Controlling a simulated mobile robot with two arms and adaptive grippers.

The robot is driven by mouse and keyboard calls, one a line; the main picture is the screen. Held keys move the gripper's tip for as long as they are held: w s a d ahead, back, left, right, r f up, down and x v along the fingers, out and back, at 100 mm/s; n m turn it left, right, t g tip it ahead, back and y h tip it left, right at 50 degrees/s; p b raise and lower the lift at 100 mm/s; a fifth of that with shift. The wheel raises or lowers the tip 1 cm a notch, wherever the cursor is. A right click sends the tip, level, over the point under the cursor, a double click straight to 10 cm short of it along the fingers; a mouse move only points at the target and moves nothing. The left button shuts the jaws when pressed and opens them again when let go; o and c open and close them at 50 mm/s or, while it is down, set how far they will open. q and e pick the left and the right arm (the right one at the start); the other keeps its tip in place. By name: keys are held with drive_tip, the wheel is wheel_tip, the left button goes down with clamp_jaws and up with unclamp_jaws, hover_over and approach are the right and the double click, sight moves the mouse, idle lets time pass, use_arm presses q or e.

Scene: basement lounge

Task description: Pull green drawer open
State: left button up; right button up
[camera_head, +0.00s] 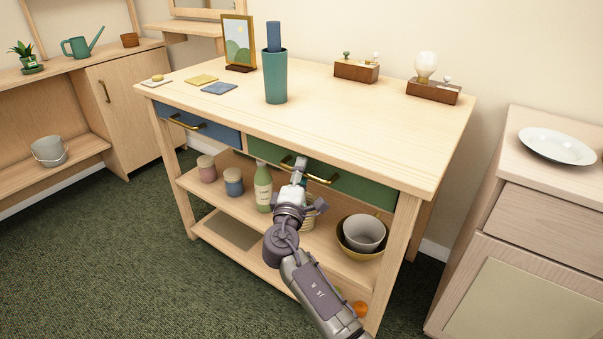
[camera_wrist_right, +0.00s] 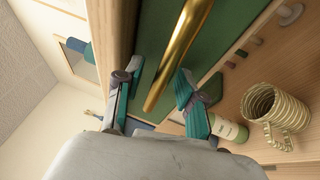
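The green drawer (camera_head: 368,191) is in the right half of the table's front, and its front looks flush with the frame. It has a brass bar handle (camera_head: 320,179). My right gripper (camera_head: 300,166) is in front of the drawer at the left part of this handle. In the right wrist view, my right gripper (camera_wrist_right: 158,90) has its two teal-padded fingers spread apart. The brass handle (camera_wrist_right: 177,52) runs into the gap between them, and a gap shows beside it. The green drawer front (camera_wrist_right: 226,38) fills the space behind. My left gripper is not in view.
A blue drawer (camera_head: 215,130) is left of the green one. The shelf below holds jars, a green bottle (camera_head: 263,187), a ribbed mug (camera_wrist_right: 272,108) and bowls (camera_head: 363,234). A cabinet (camera_head: 530,215) stands at the right. Green carpet (camera_head: 110,250) is open at the front left.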

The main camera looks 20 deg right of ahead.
clamp_jaws()
drive_tip(key=shift+f, duration=0.1)
idle(0.4)
